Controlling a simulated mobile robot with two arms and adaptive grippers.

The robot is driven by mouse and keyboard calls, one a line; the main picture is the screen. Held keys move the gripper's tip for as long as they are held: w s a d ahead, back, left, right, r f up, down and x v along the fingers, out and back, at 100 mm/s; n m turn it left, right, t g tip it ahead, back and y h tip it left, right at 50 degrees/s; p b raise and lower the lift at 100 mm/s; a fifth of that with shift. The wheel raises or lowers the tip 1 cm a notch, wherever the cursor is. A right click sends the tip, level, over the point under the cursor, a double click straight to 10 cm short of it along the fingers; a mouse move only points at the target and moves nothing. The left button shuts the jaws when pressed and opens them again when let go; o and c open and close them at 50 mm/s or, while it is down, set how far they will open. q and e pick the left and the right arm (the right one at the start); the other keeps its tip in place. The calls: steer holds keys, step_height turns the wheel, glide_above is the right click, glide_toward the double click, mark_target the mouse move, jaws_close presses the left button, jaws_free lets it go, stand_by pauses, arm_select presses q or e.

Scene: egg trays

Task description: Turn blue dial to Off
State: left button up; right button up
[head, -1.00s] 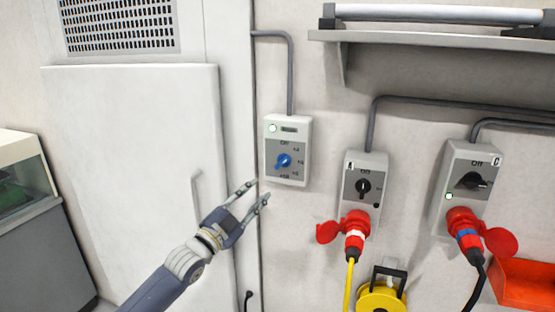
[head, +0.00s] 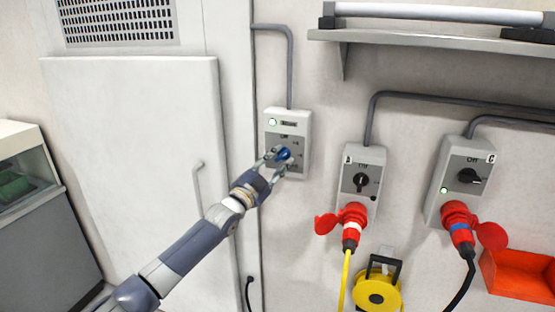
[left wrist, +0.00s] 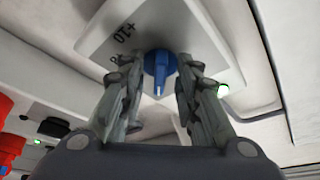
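The blue dial (head: 285,154) is on a grey-white control box (head: 303,121) on the wall, left of two other switch boxes. My left gripper (head: 279,160) is at the dial, with its fingers on either side of it. In the left wrist view the blue dial (left wrist: 159,68) sits between the two fingertips (left wrist: 160,72), very close to both. The fingers are spread; I cannot tell if they touch the dial. The gripper hides part of the dial's markings; "+10" shows in the left wrist view. My right gripper is not in view.
Switch box A (head: 373,158) and switch box C (head: 476,150), with red plugs below, are to the right. A shelf (head: 440,39) juts out above them. A yellow cable reel (head: 377,299) and a red bin (head: 520,276) are lower down. A tall cabinet (head: 130,180) stands left.

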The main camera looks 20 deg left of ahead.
arm_select(q)
steer(key=shift+c, duration=0.6)
jaws_close()
